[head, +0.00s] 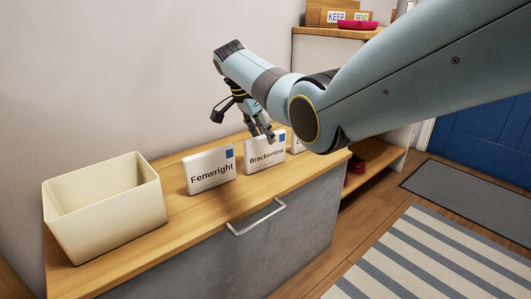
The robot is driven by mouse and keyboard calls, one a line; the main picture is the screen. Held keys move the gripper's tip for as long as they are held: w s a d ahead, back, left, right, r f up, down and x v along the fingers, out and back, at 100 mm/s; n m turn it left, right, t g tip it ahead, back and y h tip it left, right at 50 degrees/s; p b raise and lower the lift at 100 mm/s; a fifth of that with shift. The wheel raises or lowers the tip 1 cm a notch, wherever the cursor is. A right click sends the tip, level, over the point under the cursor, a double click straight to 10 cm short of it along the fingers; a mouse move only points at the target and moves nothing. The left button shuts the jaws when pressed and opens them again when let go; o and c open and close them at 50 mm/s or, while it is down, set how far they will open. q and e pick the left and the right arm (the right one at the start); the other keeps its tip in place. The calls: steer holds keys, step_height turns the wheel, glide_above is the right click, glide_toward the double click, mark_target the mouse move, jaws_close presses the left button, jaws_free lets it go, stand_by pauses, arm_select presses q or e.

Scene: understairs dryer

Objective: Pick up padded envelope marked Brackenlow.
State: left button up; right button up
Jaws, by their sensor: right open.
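The padded envelope marked Brackenlow (264,158) stands upright on the wooden counter top, white with a blue square in its upper right corner. My left gripper is not in view.
An empty cream bin (104,208) stands at the counter's left end. The wooden counter (172,225) has a grey drawer front with a handle (257,218) below. A striped rug (430,262) lies right.

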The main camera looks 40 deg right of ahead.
steer(key=shift+f, duration=0.2)
stand_by(0.3)
steer(key=shift+c, duration=0.4)
jaws_close()
